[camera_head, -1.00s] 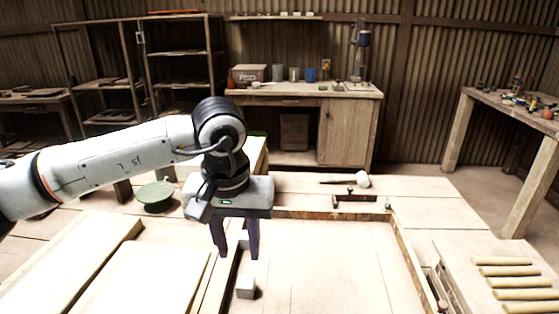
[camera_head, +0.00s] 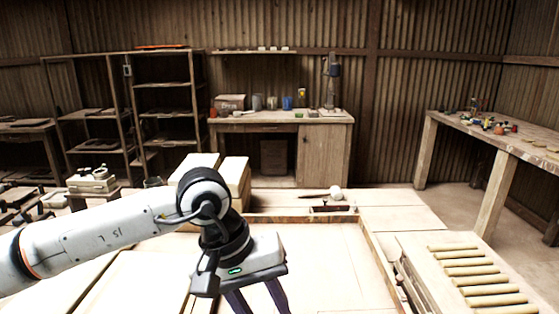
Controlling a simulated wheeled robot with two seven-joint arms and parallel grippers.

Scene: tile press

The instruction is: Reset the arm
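My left gripper (camera_head: 258,299) comes in from the left and points down over the pale wooden work table (camera_head: 405,219). Its two dark fingers stand apart, with nothing seen between them. The fingertips run out of the bottom edge of the picture, so their lower ends are hidden. The gripper is over the left part of the shallow framed tray (camera_head: 318,258). My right gripper is not in view.
A slatted rack with several pale rolls (camera_head: 470,270) stands at the right. Pale blocks (camera_head: 232,174) stand behind my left wrist. A cabinet bench (camera_head: 325,150) and side bench (camera_head: 500,145) are farther off.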

